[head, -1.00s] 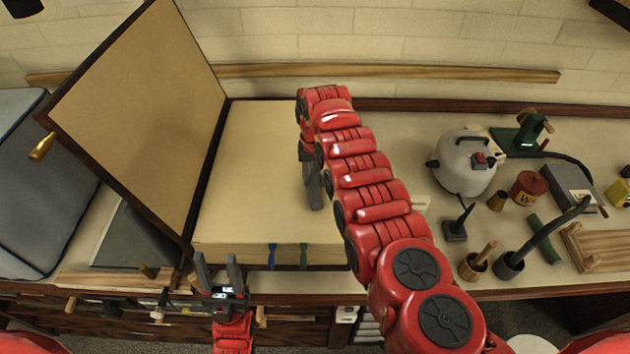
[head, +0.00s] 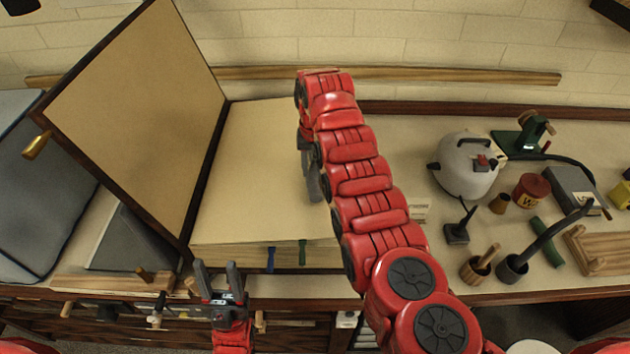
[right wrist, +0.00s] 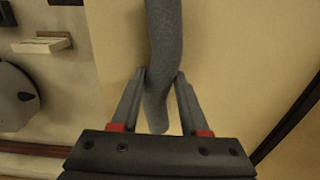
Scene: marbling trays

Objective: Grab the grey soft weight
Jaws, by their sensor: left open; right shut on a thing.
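The grey soft weight (right wrist: 165,45) is a long, limp grey roll. In the right wrist view it runs from the top edge down between the fingers of my right gripper (right wrist: 160,80), which is shut on it. In the head view the weight (head: 314,185) hangs below my right gripper (head: 305,142), over the pale pages of the large open book; my red arm hides part of it. My left gripper (head: 220,279) is open and empty in front of the bench's front edge.
The large book (head: 250,170) lies open, its cover (head: 140,115) standing tilted at the left. Blue and green ribbons hang at its front. A grey pot (head: 466,165), a red tin (head: 531,190) and several tools crowd the bench at the right.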

